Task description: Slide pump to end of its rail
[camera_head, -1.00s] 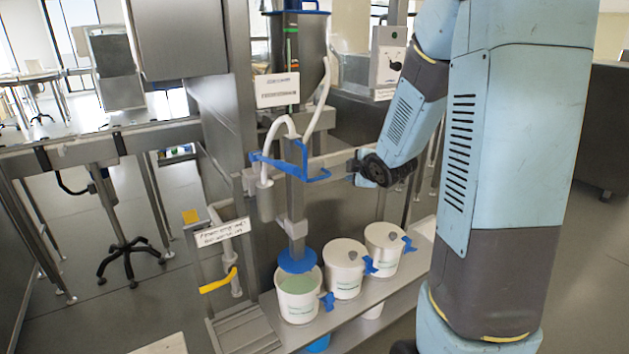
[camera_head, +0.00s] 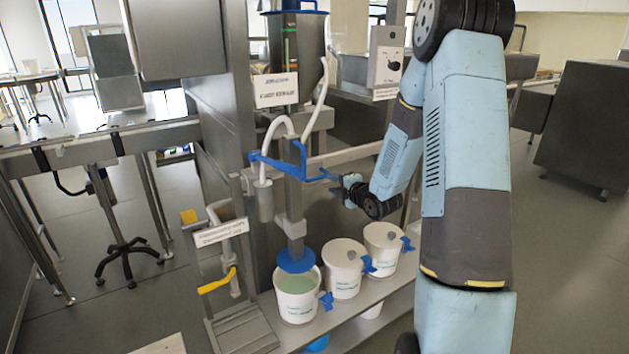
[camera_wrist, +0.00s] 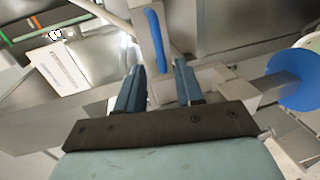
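The pump (camera_head: 295,205) is a grey upright metal column with a blue handle frame (camera_head: 275,163) at mid height and a blue disc (camera_head: 297,261) at its foot. The disc sits over the mouth of the leftmost white bucket (camera_head: 298,295), which holds something green. My gripper (camera_head: 328,187) is just right of the handle's right end. In the wrist view, my gripper (camera_wrist: 158,78) has its two blue fingers apart, with a blue handle bar (camera_wrist: 155,40) ahead, lined up with the gap. I cannot tell whether it touches a finger. The blue disc (camera_wrist: 298,78) shows at right.
Two more white buckets (camera_head: 343,268) (camera_head: 383,248) stand on the metal shelf to the right, with blue taps. A horizontal rail (camera_head: 345,157) runs behind the handle. A white hose (camera_head: 272,135) hangs at the column. A yellow-handled fixture (camera_head: 218,281) stands at left.

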